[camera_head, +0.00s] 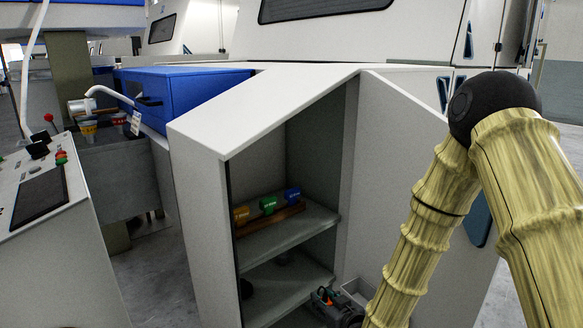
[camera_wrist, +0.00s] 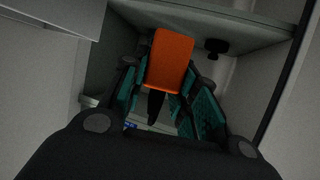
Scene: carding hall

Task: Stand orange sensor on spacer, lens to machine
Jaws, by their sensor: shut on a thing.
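The orange sensor (camera_wrist: 170,58) is a block held between the teal finger pads of my gripper (camera_wrist: 158,95) in the wrist view. A black tapered part (camera_wrist: 155,105) shows below the orange block. In the head view my gripper (camera_head: 333,303) is low at the front right of the open cabinet, with a little orange showing at it. Which way the lens faces cannot be told. I cannot make out the spacer for certain in either view.
The open cabinet (camera_head: 262,118) has an upper shelf (camera_head: 285,235) carrying a brown rack with yellow, green and blue pieces (camera_head: 268,205). A lower shelf (camera_head: 290,283) holds dark objects in shadow. A control panel (camera_head: 38,190) and blue box (camera_head: 185,90) stand left.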

